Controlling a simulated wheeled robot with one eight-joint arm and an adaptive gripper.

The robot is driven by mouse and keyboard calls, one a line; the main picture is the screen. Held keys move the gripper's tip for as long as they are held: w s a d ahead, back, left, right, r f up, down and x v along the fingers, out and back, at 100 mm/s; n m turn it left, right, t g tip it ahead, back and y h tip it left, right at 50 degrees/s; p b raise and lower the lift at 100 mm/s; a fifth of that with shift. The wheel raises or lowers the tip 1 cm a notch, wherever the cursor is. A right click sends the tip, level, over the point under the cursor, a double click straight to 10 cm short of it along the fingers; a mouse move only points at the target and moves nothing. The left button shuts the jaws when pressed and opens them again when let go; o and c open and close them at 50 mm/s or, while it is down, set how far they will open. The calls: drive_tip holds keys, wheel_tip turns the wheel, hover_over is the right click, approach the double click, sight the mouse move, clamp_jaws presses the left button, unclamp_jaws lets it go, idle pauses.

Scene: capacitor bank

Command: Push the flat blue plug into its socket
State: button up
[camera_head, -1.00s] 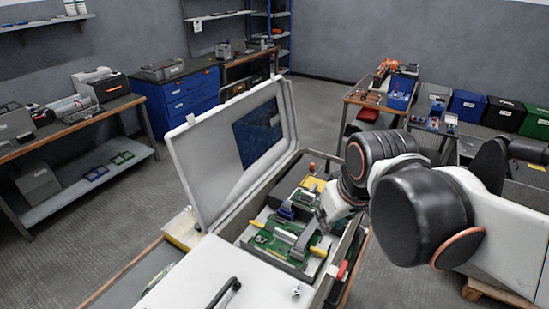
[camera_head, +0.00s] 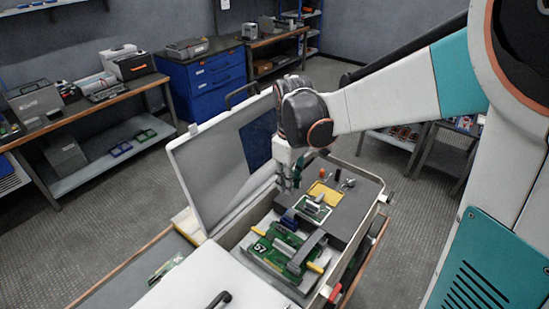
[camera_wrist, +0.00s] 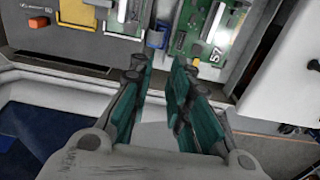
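The flat blue plug (camera_head: 289,218) is small and sits in the open case, between the green board marked 57 (camera_head: 263,246) and the yellow board. In the wrist view the blue plug (camera_wrist: 156,37) lies ahead of my fingertips, beside the green board (camera_wrist: 188,30). I cannot tell for sure which connector is its socket. My gripper (camera_head: 288,182) hangs above the case near the raised lid, a little behind the plug and apart from it. In the wrist view my gripper (camera_wrist: 160,64) is open, with nothing between its fingers.
The case's raised lid (camera_head: 205,175) stands close to the left of my gripper. A yellow board (camera_head: 325,194) and small tools lie in grey foam at the back. A grey strap-like part (camera_head: 307,248) rises over the green board. A white panel (camera_head: 195,285) lies in front.

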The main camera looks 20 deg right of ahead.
sight(289, 218)
wheel_tip(289, 218, down, 13)
drive_tip(key=b, duration=0.2)
drive_tip(key=shift+b, duration=0.4)
clamp_jaws()
